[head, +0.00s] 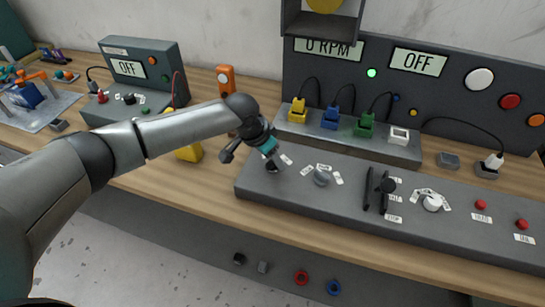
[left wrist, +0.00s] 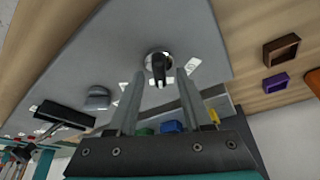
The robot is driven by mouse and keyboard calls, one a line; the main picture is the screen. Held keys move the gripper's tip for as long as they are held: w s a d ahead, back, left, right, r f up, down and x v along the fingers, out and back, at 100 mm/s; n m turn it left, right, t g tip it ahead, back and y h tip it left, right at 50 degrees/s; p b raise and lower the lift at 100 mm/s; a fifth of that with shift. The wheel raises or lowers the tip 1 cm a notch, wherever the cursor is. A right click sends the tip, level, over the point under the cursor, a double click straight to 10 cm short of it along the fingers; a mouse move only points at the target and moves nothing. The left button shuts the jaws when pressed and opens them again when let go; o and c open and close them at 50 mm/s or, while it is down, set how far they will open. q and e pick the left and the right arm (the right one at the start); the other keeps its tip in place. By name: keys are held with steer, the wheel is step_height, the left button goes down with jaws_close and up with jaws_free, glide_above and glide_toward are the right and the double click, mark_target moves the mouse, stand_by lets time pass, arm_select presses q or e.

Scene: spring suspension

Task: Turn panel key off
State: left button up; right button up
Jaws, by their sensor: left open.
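The panel key is a black key-like knob in a round silver collar (left wrist: 159,65), with white labels beside it. It sits near the left end of the grey control panel (head: 255,188); in the head view my gripper largely covers it. My left gripper (head: 271,160) is over that end of the panel, pointing down. In the left wrist view its two fingers (left wrist: 158,90) are apart, with the key between and just beyond their tips. I cannot tell whether they touch it. A display (head: 418,62) on the back panel reads OFF. My right gripper is not in view.
On the panel, a grey round knob (head: 322,177), a black lever (head: 387,187), a white knob (head: 432,202) and red buttons (head: 481,204) stand to the right. Coloured plugs (head: 331,118) stand behind. A grey instrument box (head: 145,70) is at left.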

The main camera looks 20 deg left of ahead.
arm_select(q)
jaws_close()
stand_by(0.5)
steer(key=shift+r+n+p, duration=0.15)
steer(key=shift+n+p, duration=0.25)
steer(key=shift+p, duration=0.4)
steer(key=n+y+p, duration=0.1)
steer(key=n+p, duration=0.1)
steer(key=p, duration=0.2)
steer(key=n+y+p, duration=0.1)
steer(key=n+p, duration=0.2)
steer(key=shift+s+d+n+p, duration=0.1)
steer(key=shift+d+n+p, duration=0.05)
steer(key=shift+n+p, duration=0.2)
steer(key=shift+n+y+p, duration=0.7)
steer(key=shift+n+p, duration=0.15)
steer(key=shift+n, duration=0.3)
steer(key=shift+n+y+p, duration=0.4)
steer(key=shift+n+y, duration=0.1)
steer(key=shift+n, duration=1)
